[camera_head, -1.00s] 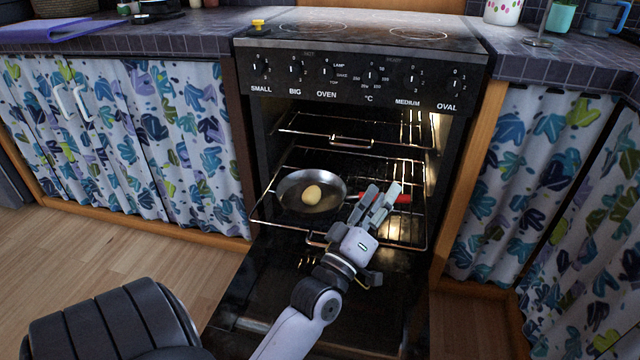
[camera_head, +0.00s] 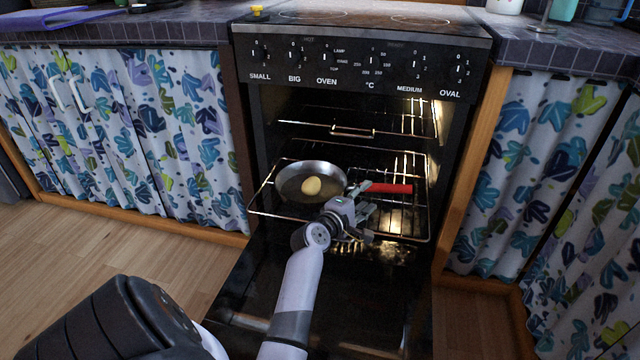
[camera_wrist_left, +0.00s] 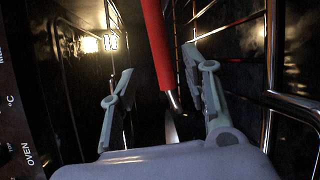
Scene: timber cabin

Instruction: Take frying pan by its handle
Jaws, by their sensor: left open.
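The frying pan (camera_head: 292,187) is a round metal pan holding a yellowish, potato-like item (camera_head: 311,186). It rests on the pulled-out lower oven rack. Its red handle (camera_head: 391,188) points right in the head view. My left gripper (camera_head: 370,196) is at the handle, near the pan's edge. In the left wrist view, the red handle (camera_wrist_left: 157,45) runs between the two open fingers (camera_wrist_left: 158,95), with a visible gap on either side. The metal neck of the handle shows near the palm. My right gripper does not show.
The oven door (camera_head: 250,290) is folded down below the rack. The lower rack (camera_head: 262,209) sticks out of the oven, and an upper rack (camera_head: 300,127) sits above it. Curtained cabinets (camera_head: 150,130) flank the oven. Wooden floor (camera_head: 60,260) is clear at left.

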